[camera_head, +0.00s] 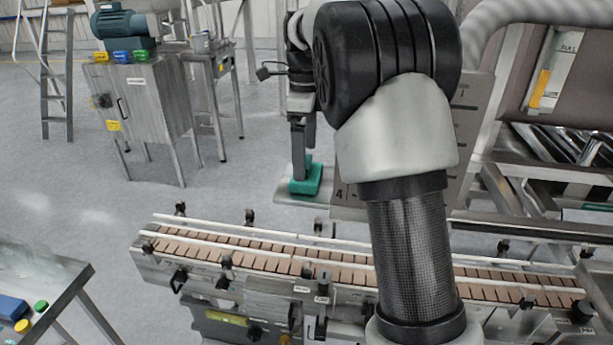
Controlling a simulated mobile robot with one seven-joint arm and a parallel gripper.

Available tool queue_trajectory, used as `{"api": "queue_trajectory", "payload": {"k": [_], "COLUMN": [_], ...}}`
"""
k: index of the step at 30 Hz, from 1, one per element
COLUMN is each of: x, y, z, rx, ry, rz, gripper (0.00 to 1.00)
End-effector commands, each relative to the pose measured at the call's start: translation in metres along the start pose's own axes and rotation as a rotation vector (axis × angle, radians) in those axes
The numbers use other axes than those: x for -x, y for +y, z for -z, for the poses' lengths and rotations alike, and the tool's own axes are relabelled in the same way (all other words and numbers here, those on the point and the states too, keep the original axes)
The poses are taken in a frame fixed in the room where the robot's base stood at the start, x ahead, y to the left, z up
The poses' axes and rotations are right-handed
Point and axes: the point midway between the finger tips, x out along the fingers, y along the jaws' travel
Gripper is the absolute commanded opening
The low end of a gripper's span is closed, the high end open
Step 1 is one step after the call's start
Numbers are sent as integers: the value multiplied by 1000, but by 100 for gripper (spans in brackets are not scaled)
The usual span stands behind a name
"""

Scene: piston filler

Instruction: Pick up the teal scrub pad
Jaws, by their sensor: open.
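The teal scrub pad (314,182) lies on a small grey metal ledge (285,198) behind the conveyor, near the middle of the view. My gripper (300,184) points down over the pad. A near finger reaches down to the pad and covers part of its left side. The gripper is open; the other finger is mostly hidden behind the near one. I cannot tell whether the fingers touch the pad.
A conveyor (228,247) with guide rails runs across in front of the ledge. An upright grey plate (460,150) with markings stands close right of the pad. A metal cabinet (150,110) stands back left. A table (66,296) with small coloured items is front left. Open floor lies between.

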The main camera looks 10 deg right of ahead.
Motion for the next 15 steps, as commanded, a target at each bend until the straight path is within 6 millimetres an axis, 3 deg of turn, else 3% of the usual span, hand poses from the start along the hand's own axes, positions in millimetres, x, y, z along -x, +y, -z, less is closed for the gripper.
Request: {"api": "queue_trajectory", "payload": {"k": [6, 15], "x": [-34, -43], "y": [1, 1], "z": [3, 3], "rx": [-1, 0], "ry": [2, 1], "rz": [-3, 0], "gripper": [100, 100]}}
